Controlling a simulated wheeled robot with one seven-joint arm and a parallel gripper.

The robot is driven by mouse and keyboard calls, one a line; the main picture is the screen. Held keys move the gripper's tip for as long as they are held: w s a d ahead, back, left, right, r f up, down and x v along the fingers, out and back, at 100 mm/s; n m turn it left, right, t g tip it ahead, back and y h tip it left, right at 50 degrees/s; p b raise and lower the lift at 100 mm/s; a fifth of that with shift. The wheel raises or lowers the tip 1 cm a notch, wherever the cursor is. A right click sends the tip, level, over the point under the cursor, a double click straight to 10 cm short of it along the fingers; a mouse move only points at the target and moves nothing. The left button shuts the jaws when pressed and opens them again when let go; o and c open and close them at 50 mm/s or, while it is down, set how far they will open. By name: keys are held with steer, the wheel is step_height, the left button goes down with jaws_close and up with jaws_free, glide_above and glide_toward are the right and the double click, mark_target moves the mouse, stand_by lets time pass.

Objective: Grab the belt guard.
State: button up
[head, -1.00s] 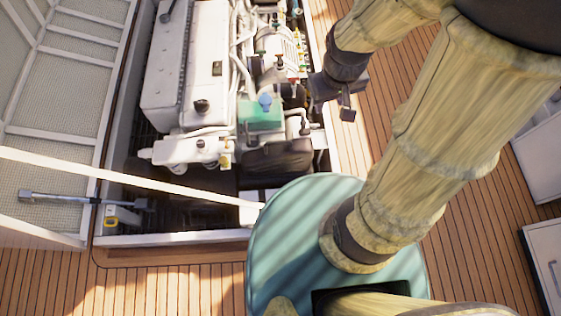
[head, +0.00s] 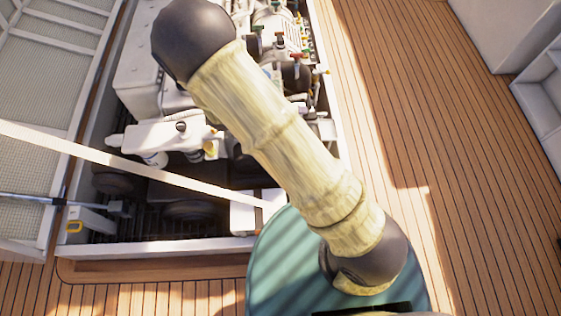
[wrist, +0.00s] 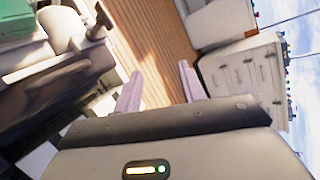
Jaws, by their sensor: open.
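The belt guard appears to be the dark grey rounded cover (wrist: 50,98) at the left of the wrist view, below a green box (wrist: 14,20). In the head view my arm covers most of that part of the engine, and I cannot make the guard out clearly. My gripper (wrist: 158,88) is open and empty in the wrist view, its two pale fingers spread apart. The guard lies to the left of the fingers, apart from them. In the head view my gripper is hidden.
The white engine (head: 150,85) sits in the open hatch. A pale bar (head: 130,165) crosses the hatch's near part. The raised hatch lid (head: 35,110) stands at left. Plank deck (head: 420,130) at right is clear. White cabinets (wrist: 245,70) show in the wrist view.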

steer(key=w+a+f+n+t+b, duration=0.4)
steer(key=a+f+n+t, duration=0.3)
steer(key=a+f+n, duration=0.2)
steer(key=shift+n+b, duration=0.85)
steer(key=shift+n, duration=0.25)
steer(key=shift+f, duration=0.1)
step_height(320, 180, down, 8)
steer(key=b, duration=0.3)
steer(key=shift+w+d+b, duration=0.4)
